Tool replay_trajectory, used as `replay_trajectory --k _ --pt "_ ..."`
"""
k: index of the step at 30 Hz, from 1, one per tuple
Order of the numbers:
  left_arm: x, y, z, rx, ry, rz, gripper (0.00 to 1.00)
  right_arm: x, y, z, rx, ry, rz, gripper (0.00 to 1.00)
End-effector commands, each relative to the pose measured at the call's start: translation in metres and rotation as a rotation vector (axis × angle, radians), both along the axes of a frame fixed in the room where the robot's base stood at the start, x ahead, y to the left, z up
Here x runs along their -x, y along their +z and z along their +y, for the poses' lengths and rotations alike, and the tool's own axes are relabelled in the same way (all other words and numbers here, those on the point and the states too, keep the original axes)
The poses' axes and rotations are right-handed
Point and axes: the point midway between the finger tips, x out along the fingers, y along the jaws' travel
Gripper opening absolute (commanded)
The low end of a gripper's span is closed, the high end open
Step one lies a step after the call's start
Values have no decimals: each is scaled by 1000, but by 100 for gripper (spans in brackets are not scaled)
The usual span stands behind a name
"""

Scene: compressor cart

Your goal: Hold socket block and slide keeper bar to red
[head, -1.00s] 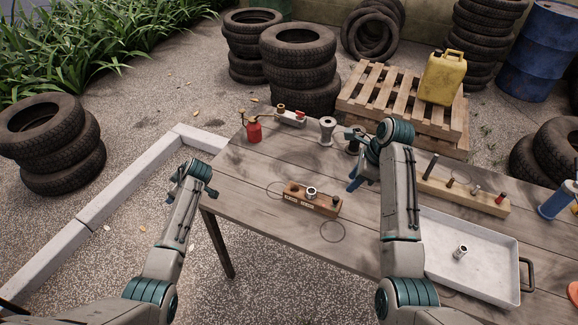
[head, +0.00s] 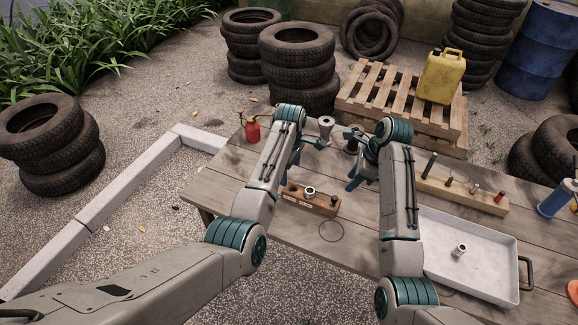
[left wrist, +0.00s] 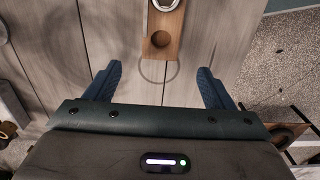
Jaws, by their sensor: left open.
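I take the socket block to be the pale grey block with a brass fitting. Its end shows at the left edge of the left wrist view (left wrist: 9,108); in the head view my left arm hides it. A red part showed on it earlier, but I cannot make out a keeper bar now. My left gripper (head: 308,154) is open and empty above the table, short of the wooden block's holed end; its fingers also show in the left wrist view (left wrist: 157,86). My right gripper (head: 352,160) is open, with its fingers apart, over the table's middle.
A labelled wooden block (head: 326,205) with a metal ring lies on the table (head: 290,230). A red oil can (head: 252,131), a grey spool (head: 327,127), a pegged wooden rack (head: 440,192) and a white tray (head: 490,270) stand around.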

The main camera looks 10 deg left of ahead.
Motion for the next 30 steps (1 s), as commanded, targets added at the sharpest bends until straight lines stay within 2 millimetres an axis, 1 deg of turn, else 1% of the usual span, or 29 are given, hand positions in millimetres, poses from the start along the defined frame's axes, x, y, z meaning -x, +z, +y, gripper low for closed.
replay_trajectory --k 9,12,15,21,30 --pt "1 -58 1 -2 1 3 76 0 0 0 0 0 0 36" --pt "1 -75 1 -2 1 3 76 0 0 0 0 0 0 36" --pt "0 -85 1 -3 0 1 76 0 0 0 0 0 0 36" --pt "0 -97 1 -2 1 0 76 0 0 0 0 0 0 36" --pt "0 -99 1 -2 1 -1 76 0 0 0 0 0 0 36"
